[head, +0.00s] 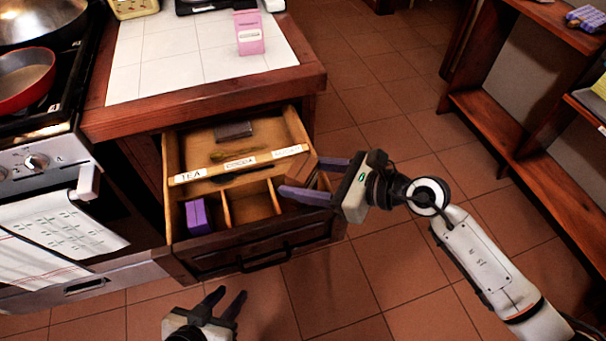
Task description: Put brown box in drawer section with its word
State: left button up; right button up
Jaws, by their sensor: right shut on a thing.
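The open drawer (262,248) has front sections behind a label strip reading TEA (188,176), COCOA (240,162) and a third word too small to read (288,151). A purple box (197,216) stands in the tea section; the cocoa section (250,203) looks empty. My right gripper (306,179) is over the right end of the drawer, shut on the brown box (298,173), which is between its purple-grey fingers near the third label. The fingers partly hide the box and the right section. My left gripper (227,303) is open and empty, low in front of the drawer.
A pink box (249,33) stands on the tiled counter (165,60). A dark flat item (234,131) and a spoon-like thing (232,155) lie in the drawer's rear. The stove (35,160) is at left, shelves (490,120) at right. The floor between is clear.

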jog(key=o, duration=1.1)
